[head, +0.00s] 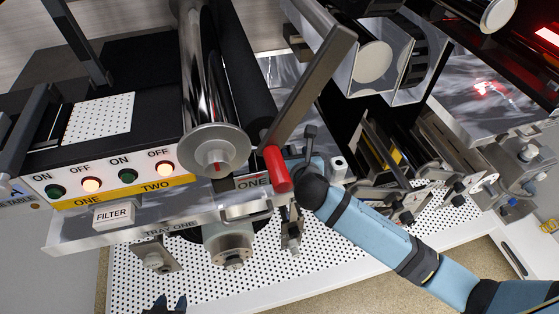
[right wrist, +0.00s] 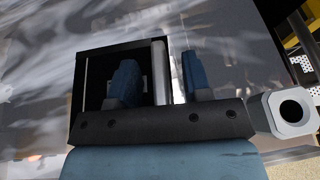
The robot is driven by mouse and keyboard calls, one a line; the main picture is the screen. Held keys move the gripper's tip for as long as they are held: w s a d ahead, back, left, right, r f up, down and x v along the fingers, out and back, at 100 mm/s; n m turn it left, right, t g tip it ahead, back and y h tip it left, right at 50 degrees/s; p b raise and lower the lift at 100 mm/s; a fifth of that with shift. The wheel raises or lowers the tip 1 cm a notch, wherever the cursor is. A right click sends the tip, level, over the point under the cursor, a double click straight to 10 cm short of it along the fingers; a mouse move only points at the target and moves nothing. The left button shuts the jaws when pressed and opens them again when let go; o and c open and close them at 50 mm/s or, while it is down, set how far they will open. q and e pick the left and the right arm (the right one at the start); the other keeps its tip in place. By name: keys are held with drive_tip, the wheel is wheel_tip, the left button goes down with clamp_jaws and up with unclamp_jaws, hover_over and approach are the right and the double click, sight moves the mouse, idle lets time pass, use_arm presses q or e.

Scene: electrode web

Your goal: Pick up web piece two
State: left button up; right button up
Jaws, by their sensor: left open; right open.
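I cannot pick out web piece two with certainty. A shiny grey sheet (right wrist: 228,60) fills much of the right wrist view, with a dark square opening and a pale upright strip (right wrist: 160,70) between my fingers. My right gripper (right wrist: 157,72) is open there, with its blue fingers apart on either side of the strip; contact is unclear. In the head view my right arm reaches in from the right to beside the red handle, and its fingers are mostly hidden. My left gripper (head: 170,303) is open and empty at the bottom edge, its two dark blue fingertips apart.
A red handle (head: 278,169) on a grey lever stands beside my right wrist. A chrome roller (head: 203,75) and a button panel (head: 125,178) marked ONE and TWO are at left. A FILTER box (head: 113,215) sits on the metal ledge. The perforated white table (head: 330,262) has clear patches in front.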

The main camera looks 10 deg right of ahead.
clamp_jaws()
drive_tip(key=shift+r, duration=0.1)
